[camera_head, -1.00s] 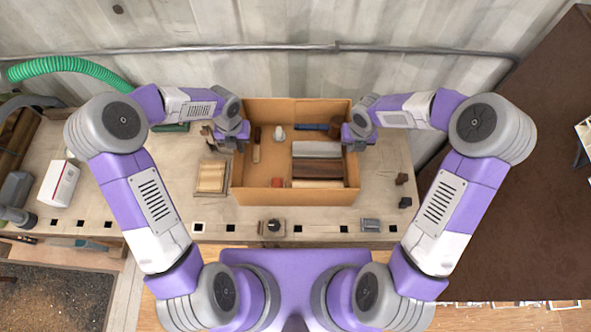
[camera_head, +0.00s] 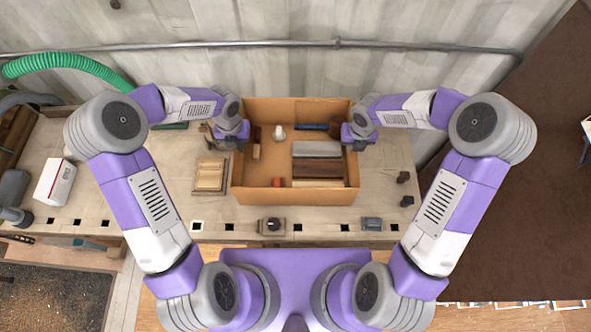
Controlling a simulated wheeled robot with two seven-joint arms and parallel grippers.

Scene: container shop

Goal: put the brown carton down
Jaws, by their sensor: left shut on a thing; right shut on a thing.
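The brown carton (camera_head: 296,198) is open at the top and is in the middle of the view, over the workbench. In it lie grey and brown blocks, a blue-handled tool, a small white thing and a small red thing. My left gripper (camera_head: 241,137) is shut on the carton's left wall. My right gripper (camera_head: 349,138) is shut on its right wall. The carton looks level. I cannot tell whether its base touches the bench.
The workbench (camera_head: 384,185) has free room right of the carton. A wooden tray (camera_head: 210,175) lies close to its left. Small dark blocks (camera_head: 403,177) stand at the right. A white box (camera_head: 55,183) and a green hose (camera_head: 70,66) are at the left. A corrugated wall (camera_head: 290,70) rises behind.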

